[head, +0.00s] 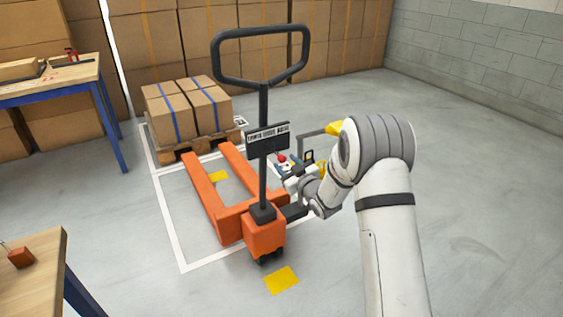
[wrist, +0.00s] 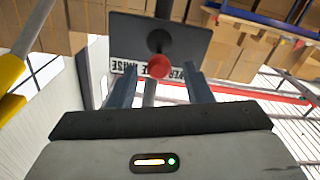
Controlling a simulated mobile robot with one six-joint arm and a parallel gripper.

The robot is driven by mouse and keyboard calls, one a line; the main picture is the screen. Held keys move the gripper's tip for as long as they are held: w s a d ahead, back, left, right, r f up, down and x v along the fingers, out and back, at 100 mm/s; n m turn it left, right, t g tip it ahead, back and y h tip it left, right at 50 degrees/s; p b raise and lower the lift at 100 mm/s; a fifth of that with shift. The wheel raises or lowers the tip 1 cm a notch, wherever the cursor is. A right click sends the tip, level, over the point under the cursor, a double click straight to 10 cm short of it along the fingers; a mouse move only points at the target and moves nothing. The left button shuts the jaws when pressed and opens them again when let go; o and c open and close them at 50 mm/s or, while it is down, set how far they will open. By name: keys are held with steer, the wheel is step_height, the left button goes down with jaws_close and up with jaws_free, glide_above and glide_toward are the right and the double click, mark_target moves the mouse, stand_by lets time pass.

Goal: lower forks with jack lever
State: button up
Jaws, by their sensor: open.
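An orange pallet jack (head: 262,236) stands on the floor with a tall black loop handle (head: 262,88). Its forks (head: 205,195) point toward the loaded pallet at the back. A dark lettered plate (head: 268,139) sits on the handle post; in the wrist view the plate (wrist: 195,45) appears upside down, its lettering partly hidden. The jack lever has a red knob (head: 282,158), which also shows in the wrist view (wrist: 158,66) in front of the plate. My gripper (head: 294,173) is open, its two fingers (wrist: 160,78) on either side of the knob, with gaps visible. Contact is not seen.
A wooden pallet (head: 210,143) carries cartons (head: 187,108) with blue straps near the fork tips. Two workbenches (head: 50,85) (head: 35,270) stand at the left. Stacked cartons line the back. White lines and yellow patches mark the floor; the right side is clear.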

mark_target(284, 161)
steer(key=shift+x, duration=1.65)
steer(key=shift+c, duration=0.2)
jaws_close()
